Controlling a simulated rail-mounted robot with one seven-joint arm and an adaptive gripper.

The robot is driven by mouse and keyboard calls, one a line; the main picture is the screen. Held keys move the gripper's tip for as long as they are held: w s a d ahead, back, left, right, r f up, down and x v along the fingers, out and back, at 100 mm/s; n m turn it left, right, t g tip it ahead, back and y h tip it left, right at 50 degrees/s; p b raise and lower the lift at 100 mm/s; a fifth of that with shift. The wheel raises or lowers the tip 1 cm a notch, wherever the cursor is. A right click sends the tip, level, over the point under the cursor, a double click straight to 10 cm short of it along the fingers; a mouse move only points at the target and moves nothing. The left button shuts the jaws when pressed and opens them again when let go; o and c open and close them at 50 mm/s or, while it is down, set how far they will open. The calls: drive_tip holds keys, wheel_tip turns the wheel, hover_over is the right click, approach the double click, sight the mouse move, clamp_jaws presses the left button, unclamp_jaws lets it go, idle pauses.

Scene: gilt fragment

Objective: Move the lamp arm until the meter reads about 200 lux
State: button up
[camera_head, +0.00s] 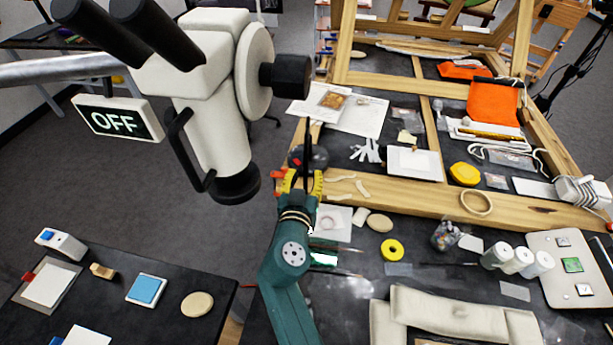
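My gripper (302,182), at the end of my teal arm, is over the front beam of a wooden frame. A dark rounded thing (314,157) with a thin upright dark part shows just past its fingers. I cannot tell whether they touch it or whether the fingers are open or shut. I cannot make out a lamp arm for certain. A sign (117,118) reading "OFF" hangs beside a white microscope head (218,125). A small bright green panel (324,259) is partly behind my arm. No lux figure is readable.
The wooden frame (420,192) stands on a dark table crowded with small items: a yellow ring (392,250), white rolls (516,259), a pale cushion (455,315). A side table (120,293) at lower left holds several small things. Open floor lies between them.

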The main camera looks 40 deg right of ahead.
drive_tip(key=shift+f, duration=0.1)
drive_tip(key=v, duration=1.2)
